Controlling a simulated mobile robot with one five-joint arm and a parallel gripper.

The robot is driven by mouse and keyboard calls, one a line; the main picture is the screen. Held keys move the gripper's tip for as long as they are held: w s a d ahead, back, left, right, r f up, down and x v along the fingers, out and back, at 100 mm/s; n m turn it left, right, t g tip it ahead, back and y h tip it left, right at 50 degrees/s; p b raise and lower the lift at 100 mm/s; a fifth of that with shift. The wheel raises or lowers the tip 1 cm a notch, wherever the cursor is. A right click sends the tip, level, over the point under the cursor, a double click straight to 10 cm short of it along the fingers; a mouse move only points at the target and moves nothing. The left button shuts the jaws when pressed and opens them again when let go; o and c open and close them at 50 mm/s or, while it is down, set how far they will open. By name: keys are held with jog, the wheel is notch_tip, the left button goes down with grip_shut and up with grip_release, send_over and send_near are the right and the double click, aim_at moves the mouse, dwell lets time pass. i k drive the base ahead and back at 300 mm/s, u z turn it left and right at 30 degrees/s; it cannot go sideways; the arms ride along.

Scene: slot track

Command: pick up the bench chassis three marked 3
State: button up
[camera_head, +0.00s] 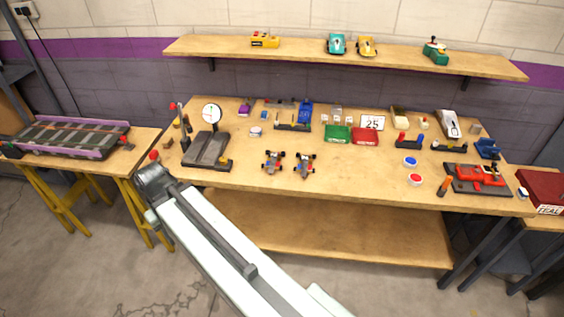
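Two small wheeled chassis stand side by side near the front of the long wooden bench (235,181). One is the left chassis (272,162) and the other the right chassis (304,166); both have dark wheels and small red and blue parts. They are too small for me to read a 3 on either. My gripper (150,173) is at the dark end of my pale arm, in front of the bench's left front corner, left of both chassis and apart from them. Its fingers cannot be made out, so its opening is unclear.
A grey scale with a round dial (211,114) stands left of the chassis. Blue (410,161) and red (415,180) discs lie farther right. The bench top around the chassis is mostly clear.

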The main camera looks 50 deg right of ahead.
aim_at(273, 161)
jog(key=u, duration=0.1)
jog(key=i, duration=0.9)
jog(key=z, duration=0.05)
